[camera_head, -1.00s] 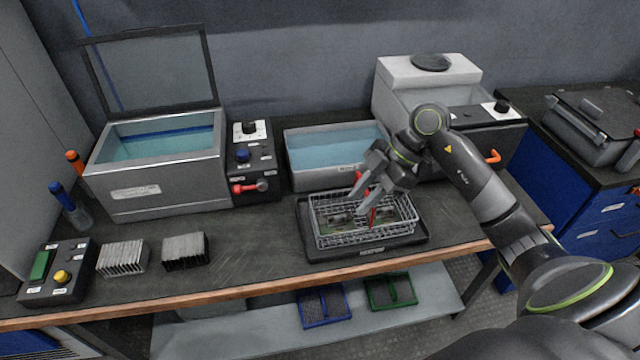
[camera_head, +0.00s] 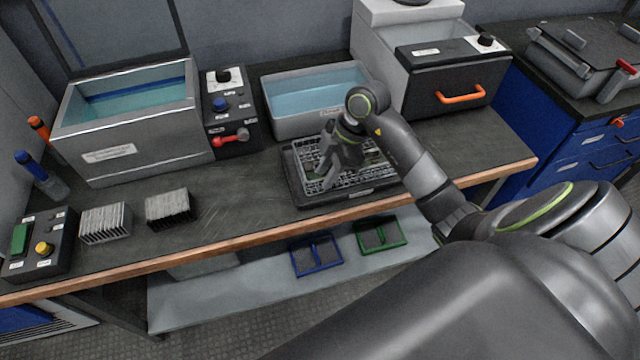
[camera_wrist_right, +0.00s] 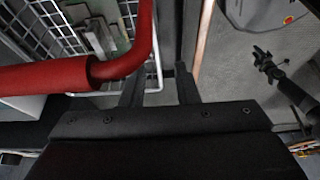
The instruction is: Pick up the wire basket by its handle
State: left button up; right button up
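The wire basket (camera_head: 312,158) stands on a black tray (camera_head: 299,198) on the bench. Its far side and red handle are hidden by my right gripper in the head view. My right gripper (camera_head: 328,182) is low over the basket, fingers pointing down. In the right wrist view the red handle (camera_wrist_right: 120,68) bends close to the camera, overlapping the left finger. My right gripper (camera_wrist_right: 158,80) is open there, with a gap between its fingers; I cannot tell whether they touch the handle. A small dark jointed shape (camera_wrist_right: 272,66), apparently my left gripper, shows over the floor, its fingers unclear.
A water-filled bath (camera_head: 315,98) stands behind the tray. A metal tank (camera_head: 135,135) and a control box (camera_head: 228,110) are to the left, with two finned blocks (camera_head: 168,207) in front.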

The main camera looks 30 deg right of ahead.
aim_at(320, 193)
jog(key=shift+x, duration=2.3)
grip_shut()
jog(key=shift+w+r, duration=0.1)
jog(key=shift+r, duration=0.1)
